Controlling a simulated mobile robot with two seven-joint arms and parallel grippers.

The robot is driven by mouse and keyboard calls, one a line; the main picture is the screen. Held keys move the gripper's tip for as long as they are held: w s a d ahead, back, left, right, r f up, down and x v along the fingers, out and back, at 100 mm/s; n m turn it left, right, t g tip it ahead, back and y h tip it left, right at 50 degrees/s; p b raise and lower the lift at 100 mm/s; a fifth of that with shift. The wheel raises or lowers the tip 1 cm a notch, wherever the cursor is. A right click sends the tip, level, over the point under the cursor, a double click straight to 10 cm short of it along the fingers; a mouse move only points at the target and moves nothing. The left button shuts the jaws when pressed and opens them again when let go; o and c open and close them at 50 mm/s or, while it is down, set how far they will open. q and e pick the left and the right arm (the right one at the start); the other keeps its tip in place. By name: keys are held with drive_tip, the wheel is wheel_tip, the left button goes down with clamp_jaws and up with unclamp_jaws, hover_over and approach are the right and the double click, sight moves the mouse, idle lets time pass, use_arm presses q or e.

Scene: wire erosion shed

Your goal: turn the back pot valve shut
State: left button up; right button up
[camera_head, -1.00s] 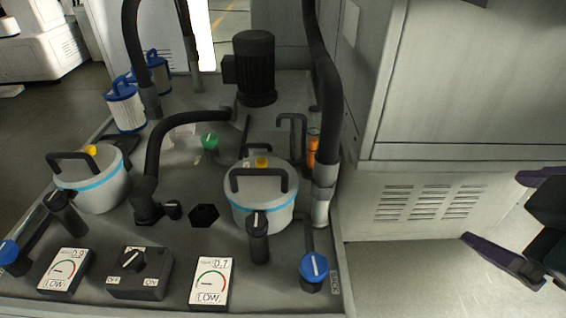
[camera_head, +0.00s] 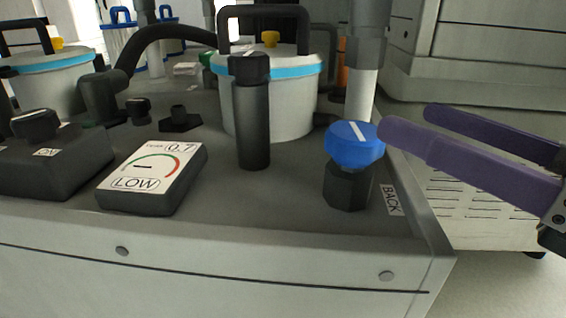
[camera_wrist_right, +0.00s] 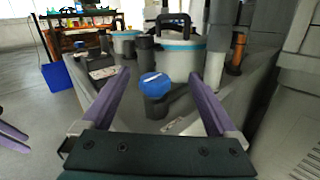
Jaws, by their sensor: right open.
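The back pot valve (camera_head: 354,147) is a blue round knob with a white line, on a black body beside a "BACK" label (camera_head: 390,199) at the unit's front right corner. It also shows in the right wrist view (camera_wrist_right: 155,86). My right gripper (camera_head: 408,121) is open, its purple fingers level just right of the knob in the head view. In the right wrist view the fingers (camera_wrist_right: 158,75) spread to either side of the knob, which appears between and beyond them. Contact cannot be told. Purple fingers at that view's left edge look like my left gripper (camera_wrist_right: 14,137).
A lidded pot (camera_head: 270,100) with a blue band stands behind a black upright post (camera_head: 253,115). A gauge (camera_head: 153,177) reads 0.7, LOW. A switch box (camera_head: 45,165) is further left. A grey pipe (camera_head: 365,70) rises behind the knob. A grey cabinet (camera_head: 490,110) stands at right.

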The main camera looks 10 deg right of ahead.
sight(381, 150)
drive_tip(key=f+n, duration=0.1)
drive_tip(key=f+n+g, duration=0.1)
drive_tip(key=f, duration=0.1)
drive_tip(key=shift+s+a+b, duration=0.15)
drive_tip(key=shift+a+b, duration=0.05)
drive_tip(key=shift+b, duration=0.1)
drive_tip(key=shift+w+a+r, duration=0.1)
drive_tip(key=shift+w+a, duration=0.05)
drive_tip(key=shift+w, duration=0.05)
drive_tip(key=x, duration=0.9)
drive_tip(key=shift+w+a, duration=0.1)
drive_tip(key=shift+a, duration=0.1)
use_arm(q)
wheel_tip(381, 150, down, 2)
